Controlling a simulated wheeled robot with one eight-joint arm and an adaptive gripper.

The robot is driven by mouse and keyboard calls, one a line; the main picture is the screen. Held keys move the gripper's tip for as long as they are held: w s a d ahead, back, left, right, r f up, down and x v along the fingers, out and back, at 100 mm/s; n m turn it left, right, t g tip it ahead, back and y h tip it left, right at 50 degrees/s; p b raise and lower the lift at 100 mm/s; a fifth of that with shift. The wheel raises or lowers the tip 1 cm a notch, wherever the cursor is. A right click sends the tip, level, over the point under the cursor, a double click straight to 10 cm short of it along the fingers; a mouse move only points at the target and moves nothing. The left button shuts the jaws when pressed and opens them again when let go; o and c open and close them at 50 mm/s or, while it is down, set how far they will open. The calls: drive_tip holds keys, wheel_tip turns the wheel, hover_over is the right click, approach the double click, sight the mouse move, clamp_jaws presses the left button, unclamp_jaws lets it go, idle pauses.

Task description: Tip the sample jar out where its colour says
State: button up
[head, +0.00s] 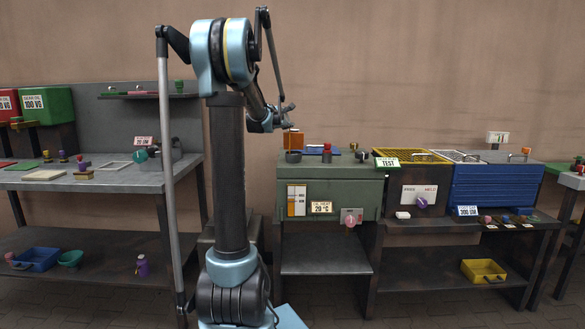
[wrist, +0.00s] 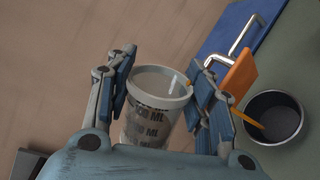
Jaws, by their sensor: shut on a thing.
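The sample jar (wrist: 154,112) is a translucent pale cup with dark ML markings, held between my gripper's (wrist: 160,72) fingers in the wrist view. Its mouth faces the camera, and it looks roughly upright; the colour of any contents is not clear. In the head view my gripper (head: 284,113) is above the left end of the green bench unit, and I cannot make out the jar there. A dark round pot (wrist: 274,117) with an orange stick in it stands right of the jar, apart from it. An orange plate (wrist: 239,75) is beside the pot; it also shows in the head view (head: 293,140).
A blue lid with a metal handle (wrist: 232,38) lies near the pot. On the bench are a yellow grid tray (head: 410,154) with a TEST sign (head: 387,162) and a blue bin (head: 490,190). A left bench (head: 100,178) holds small items. A yellow crate (head: 484,271) sits below.

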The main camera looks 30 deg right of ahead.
drive_tip(key=shift+s+d+m, duration=0.1)
drive_tip(key=shift+m, duration=0.2)
idle(0.4)
drive_tip(key=shift+s+d+r+m+p, duration=0.1)
drive_tip(key=shift+s+d+m+p, duration=0.4)
drive_tip(key=shift+m, duration=0.3)
idle(0.6)
drive_tip(key=shift+s+d+m+t, duration=0.15)
drive_tip(key=shift+m+t, duration=0.15)
drive_tip(key=shift+m, duration=0.4)
idle(0.6)
